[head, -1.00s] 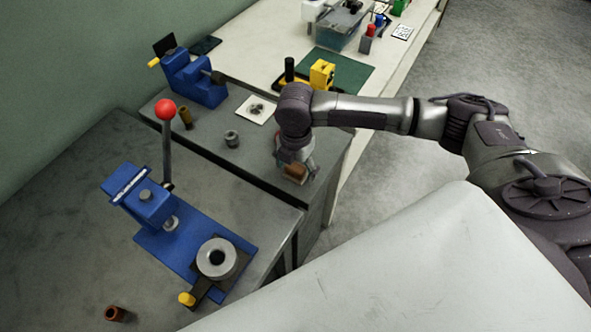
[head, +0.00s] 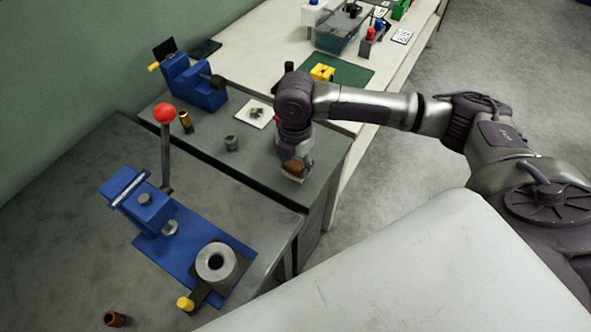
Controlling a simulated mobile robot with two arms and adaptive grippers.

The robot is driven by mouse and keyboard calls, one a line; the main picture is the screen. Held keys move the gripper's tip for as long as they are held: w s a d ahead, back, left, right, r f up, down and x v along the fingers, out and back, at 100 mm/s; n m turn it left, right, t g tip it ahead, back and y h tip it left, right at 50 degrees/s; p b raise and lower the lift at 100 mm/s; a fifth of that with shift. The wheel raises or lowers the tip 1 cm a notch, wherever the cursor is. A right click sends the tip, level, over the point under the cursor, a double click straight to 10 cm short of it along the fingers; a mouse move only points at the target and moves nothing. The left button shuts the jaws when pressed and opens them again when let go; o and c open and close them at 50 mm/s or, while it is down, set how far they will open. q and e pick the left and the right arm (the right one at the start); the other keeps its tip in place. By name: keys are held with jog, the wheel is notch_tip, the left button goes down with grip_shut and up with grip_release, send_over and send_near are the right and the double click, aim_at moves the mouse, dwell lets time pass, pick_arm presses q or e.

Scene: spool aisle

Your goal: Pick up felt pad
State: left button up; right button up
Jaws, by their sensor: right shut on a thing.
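My right gripper (head: 293,172) points down over the right end of the grey bench. It is shut on a small brown piece (head: 292,166), which looks like the felt pad. A pale edge shows under the piece. The fingers and wrist hide part of it, and I cannot tell whether it touches the bench top. My left gripper is not in view.
The grey bench (head: 205,158) also bears a blue vise (head: 195,84), a brass cylinder (head: 186,121), a grey cylinder (head: 231,143) and a white card (head: 254,112). A blue lever press (head: 150,208) with a red knob stands in front. The bench edge lies close right of the gripper.

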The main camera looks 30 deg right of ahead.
jog(key=s+d+r+b, duration=0.1)
jog(key=s+d+r, duration=0.5)
jog(key=d+r, duration=0.2)
jog(key=shift+d, duration=1.05)
